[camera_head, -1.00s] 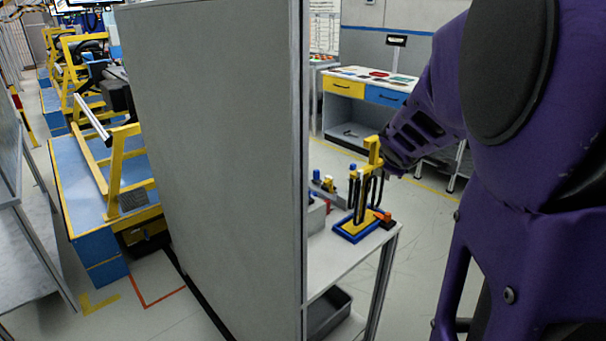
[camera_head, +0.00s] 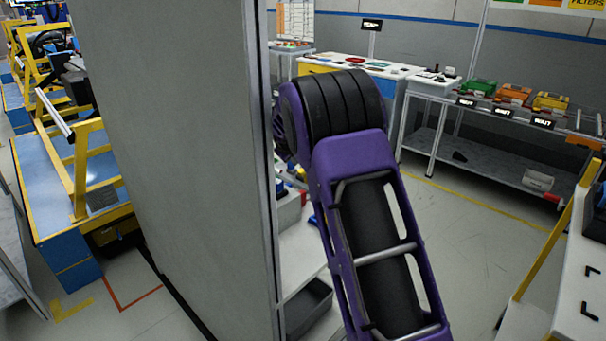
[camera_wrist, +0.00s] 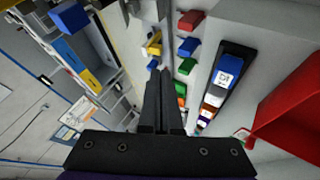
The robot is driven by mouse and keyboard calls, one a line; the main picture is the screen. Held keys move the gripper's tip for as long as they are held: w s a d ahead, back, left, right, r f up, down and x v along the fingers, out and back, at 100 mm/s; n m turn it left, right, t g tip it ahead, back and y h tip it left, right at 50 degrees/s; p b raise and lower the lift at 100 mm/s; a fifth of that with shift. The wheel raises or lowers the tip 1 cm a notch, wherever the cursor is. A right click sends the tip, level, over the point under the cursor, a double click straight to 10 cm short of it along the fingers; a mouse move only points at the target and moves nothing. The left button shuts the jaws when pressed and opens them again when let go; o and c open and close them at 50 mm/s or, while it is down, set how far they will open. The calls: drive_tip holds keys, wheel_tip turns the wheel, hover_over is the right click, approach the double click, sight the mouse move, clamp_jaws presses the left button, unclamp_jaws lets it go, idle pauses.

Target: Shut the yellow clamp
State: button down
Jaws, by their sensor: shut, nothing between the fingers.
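My gripper (camera_wrist: 165,78) shows in the wrist view with its two dark fingers together and nothing between them. Beyond and beside the fingertips are small coloured parts on a grey surface, among them a yellow piece (camera_wrist: 154,47), a blue piece (camera_wrist: 188,47) and a red piece (camera_wrist: 190,20). I cannot tell whether the yellow piece is the yellow clamp or whether it is open. In the head view my purple arm covers most of the tabletop, and my gripper is hidden there.
A tall grey panel (camera_head: 180,140) stands left of my arm. The work table (camera_head: 295,245) has a grey bin (camera_head: 308,305) below. In the wrist view a dark tray (camera_wrist: 232,65) and a large red bin (camera_wrist: 292,112) lie right of my gripper. Open floor lies right of my arm.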

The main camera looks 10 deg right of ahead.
drive_tip(key=shift+w+a+f+m+y, duration=0.15)
drive_tip(key=shift+w+f, duration=0.15)
drive_tip(key=shift+f, duration=0.2)
drive_tip(key=shift+w+a+f+m+y, duration=0.15)
drive_tip(key=shift+w+f, duration=0.15)
drive_tip(key=shift+f, duration=0.15)
drive_tip(key=x, duration=1)
drive_tip(key=shift+s+d, duration=0.1)
drive_tip(key=shift+d, duration=0.05)
